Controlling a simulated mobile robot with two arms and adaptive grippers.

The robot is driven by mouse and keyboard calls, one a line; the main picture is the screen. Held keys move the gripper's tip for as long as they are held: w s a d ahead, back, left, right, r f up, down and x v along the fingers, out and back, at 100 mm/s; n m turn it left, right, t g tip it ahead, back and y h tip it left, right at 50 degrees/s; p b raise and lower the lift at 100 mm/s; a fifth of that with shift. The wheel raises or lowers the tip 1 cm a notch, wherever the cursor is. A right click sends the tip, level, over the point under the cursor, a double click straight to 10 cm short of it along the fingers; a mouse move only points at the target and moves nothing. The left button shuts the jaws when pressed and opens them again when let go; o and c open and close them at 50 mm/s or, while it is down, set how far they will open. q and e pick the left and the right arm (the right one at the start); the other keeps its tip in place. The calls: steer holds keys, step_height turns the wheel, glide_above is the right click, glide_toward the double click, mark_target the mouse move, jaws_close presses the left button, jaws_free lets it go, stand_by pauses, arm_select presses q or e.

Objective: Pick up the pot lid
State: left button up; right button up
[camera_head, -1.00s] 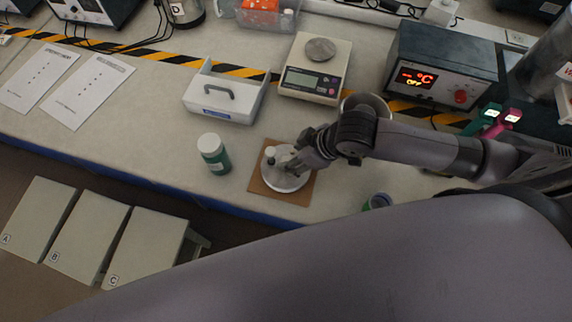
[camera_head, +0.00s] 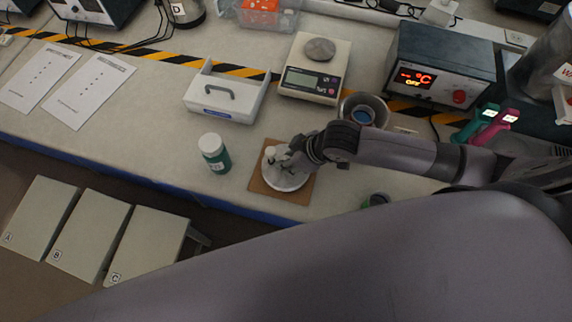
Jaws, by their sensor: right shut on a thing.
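The pot lid (camera_head: 288,181) is a round, pale grey disc with a knob on top. It is over a brown square board (camera_head: 262,187) near the bench's front edge. My right gripper (camera_head: 279,158) is at the lid's knob and shut on it, with the arm coming in from the right. The fingers hide part of the lid and knob. Whether the lid touches the board cannot be told. My left gripper is not in view.
A green bottle with a white cap (camera_head: 215,153) stands just left of the board. Behind are a white tray with a handle (camera_head: 225,92), a scale (camera_head: 315,68) and a grey pot (camera_head: 364,107). A dark-rimmed green container (camera_head: 376,200) stands to the right, partly hidden by my arm.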

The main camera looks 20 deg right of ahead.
jaws_close()
steer(key=shift+r, duration=0.15)
stand_by(0.4)
